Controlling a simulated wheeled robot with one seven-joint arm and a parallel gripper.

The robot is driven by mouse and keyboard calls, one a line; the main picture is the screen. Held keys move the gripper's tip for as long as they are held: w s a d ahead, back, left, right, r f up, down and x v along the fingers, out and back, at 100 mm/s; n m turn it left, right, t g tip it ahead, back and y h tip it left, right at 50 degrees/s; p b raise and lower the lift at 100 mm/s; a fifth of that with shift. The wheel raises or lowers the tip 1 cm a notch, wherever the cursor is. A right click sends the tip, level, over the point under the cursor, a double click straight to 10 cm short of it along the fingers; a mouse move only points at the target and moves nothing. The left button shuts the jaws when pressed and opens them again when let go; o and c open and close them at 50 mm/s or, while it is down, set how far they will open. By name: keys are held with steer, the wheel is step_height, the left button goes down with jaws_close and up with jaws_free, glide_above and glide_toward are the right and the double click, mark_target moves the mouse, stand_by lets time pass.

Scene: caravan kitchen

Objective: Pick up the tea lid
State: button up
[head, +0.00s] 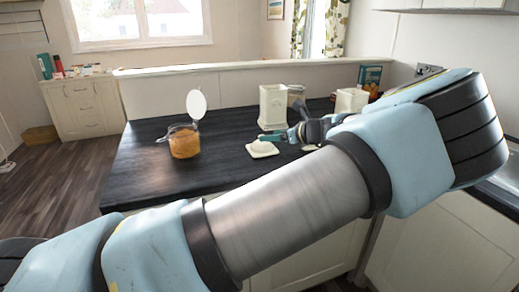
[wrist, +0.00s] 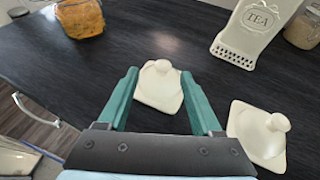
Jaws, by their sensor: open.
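Two cream square lids with round knobs lie on the dark counter; I cannot tell which is the tea lid. One lid (wrist: 159,88) is between my gripper's fingers in the wrist view, and shows left of the gripper in the head view (head: 262,149). The other lid (wrist: 262,132) lies to the right, outside the fingers; in the head view it is mostly hidden by my arm. The cream canister marked TEA (wrist: 257,28) stands behind them, also in the head view (head: 272,107). My gripper (wrist: 160,72) is open, its teal fingers on either side of the first lid.
A glass jar with orange contents (head: 184,143) and a raised lid stands on the left of the counter (head: 140,178). Another cream canister (head: 350,101), a glass jar (head: 296,95) and a teal box (head: 370,76) stand at the back right. The counter between the orange jar and lids is clear.

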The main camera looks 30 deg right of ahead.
mark_target(265, 146)
steer(key=p+x, duration=0.1)
steer(key=x, duration=0.3)
steer(key=shift+r, duration=0.1)
steer(key=p+x, duration=0.2)
steer(key=x, duration=0.1)
steer(key=p+x, duration=0.1)
steer(key=x, duration=0.1)
steer(key=shift+d, duration=0.25)
steer(key=shift+w, duration=0.3)
steer(key=shift+f, duration=0.25)
jaws_close()
